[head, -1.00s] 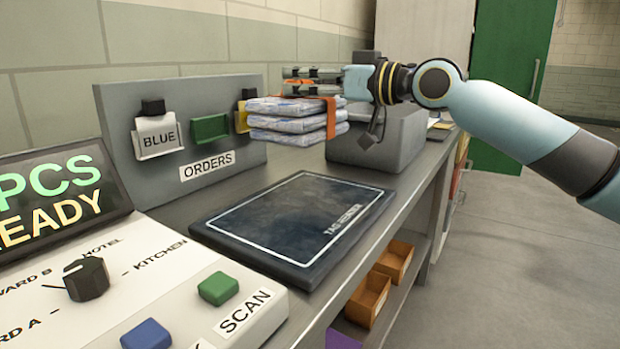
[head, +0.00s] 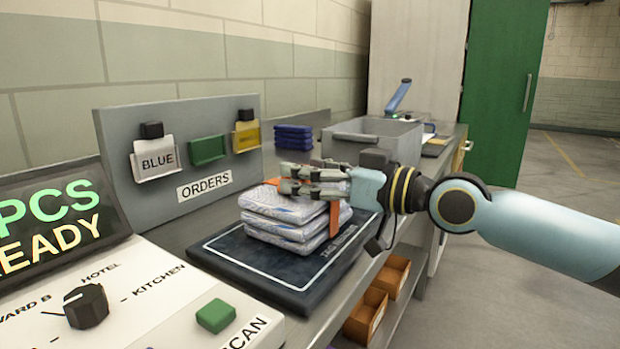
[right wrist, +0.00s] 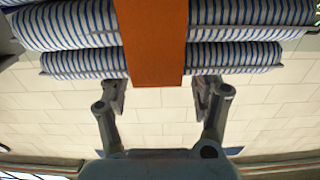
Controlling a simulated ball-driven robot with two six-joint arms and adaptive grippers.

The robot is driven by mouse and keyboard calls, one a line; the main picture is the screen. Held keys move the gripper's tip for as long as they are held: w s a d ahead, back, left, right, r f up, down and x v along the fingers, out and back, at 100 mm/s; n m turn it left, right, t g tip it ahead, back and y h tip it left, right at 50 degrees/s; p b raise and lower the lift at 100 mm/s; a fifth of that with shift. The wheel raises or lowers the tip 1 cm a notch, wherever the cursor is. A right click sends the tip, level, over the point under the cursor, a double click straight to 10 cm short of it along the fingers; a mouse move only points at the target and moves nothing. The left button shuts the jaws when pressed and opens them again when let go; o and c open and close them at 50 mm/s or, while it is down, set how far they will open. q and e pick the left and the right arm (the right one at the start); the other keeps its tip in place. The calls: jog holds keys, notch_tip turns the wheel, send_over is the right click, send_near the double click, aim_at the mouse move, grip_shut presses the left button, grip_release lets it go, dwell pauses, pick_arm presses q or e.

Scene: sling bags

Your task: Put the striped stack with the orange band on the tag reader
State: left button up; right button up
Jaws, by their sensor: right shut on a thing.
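The striped stack (head: 290,232), white with blue stripes, has an orange band (head: 334,218) around it. It is at the far part of the dark tag reader (head: 235,258), level, at or just above its surface; I cannot tell if it touches. My right gripper (head: 300,182) is shut on the stack at its upper edge. In the right wrist view the stack (right wrist: 75,62) and the orange band (right wrist: 158,45) fill the top, with the fingers (right wrist: 160,92) at either side of the band. My left gripper is not in view.
An orders panel (head: 120,115) stands along the wall. The control box with a green scan button (head: 216,316) is at the front left. A dark blue stack (head: 293,138) and a grey bin (head: 345,147) are behind. Orange boxes (head: 366,315) sit on the shelf below.

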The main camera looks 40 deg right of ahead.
jog(key=o, duration=1.7)
jog(key=shift+s+d+r+p, duration=0.1)
jog(key=shift+s+d+p, duration=0.1)
jog(key=shift+s+p, duration=0.3)
jog(key=p+v, duration=0.7)
jog(key=v, duration=0.4)
